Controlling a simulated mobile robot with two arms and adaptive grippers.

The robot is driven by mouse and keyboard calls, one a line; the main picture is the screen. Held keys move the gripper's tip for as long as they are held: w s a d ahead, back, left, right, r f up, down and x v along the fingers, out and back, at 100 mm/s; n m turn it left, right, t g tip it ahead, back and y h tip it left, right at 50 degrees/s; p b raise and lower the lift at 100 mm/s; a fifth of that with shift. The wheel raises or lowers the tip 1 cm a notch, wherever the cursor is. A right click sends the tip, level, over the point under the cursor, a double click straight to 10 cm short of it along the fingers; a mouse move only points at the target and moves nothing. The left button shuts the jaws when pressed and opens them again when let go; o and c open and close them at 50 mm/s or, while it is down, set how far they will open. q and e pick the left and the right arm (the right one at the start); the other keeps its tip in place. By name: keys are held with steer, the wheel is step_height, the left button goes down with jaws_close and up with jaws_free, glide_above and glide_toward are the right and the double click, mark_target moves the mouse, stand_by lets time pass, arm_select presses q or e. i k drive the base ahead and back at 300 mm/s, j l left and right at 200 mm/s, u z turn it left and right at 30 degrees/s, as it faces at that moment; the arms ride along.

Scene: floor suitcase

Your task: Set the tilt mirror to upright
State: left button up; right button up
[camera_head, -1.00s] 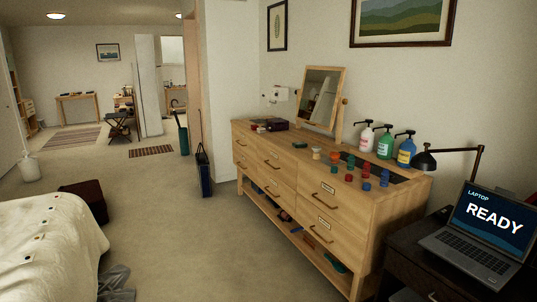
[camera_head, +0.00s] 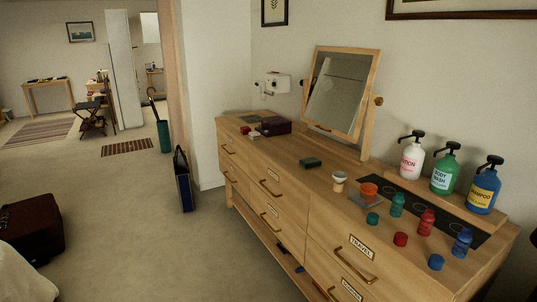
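The tilt mirror (camera_head: 341,91) stands at the back of the wooden dresser (camera_head: 290,185), near the wall. It has a light wood frame on a wooden stand, with a round knob (camera_head: 379,101) at its right side. The frame looks tilted relative to its stand, but the exact angle is hard to tell. Neither of my grippers shows in the head view.
Lotion (camera_head: 411,157), body wash (camera_head: 445,171) and shampoo (camera_head: 484,188) pump bottles stand right of the mirror. The floor left of the dresser is open, with a dark suitcase (camera_head: 32,227) and an upright bag (camera_head: 183,180).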

mark_target(341, 82)
steer(key=i+j+z, duration=0.1)
steer(key=i+z, duration=0.3)
steer(key=i+j+z, duration=0.4)
steer(key=i, duration=0.2)
steer(key=i+j+z, duration=0.35)
steer(key=i+l, duration=0.05)
steer(key=i, duration=0.05)
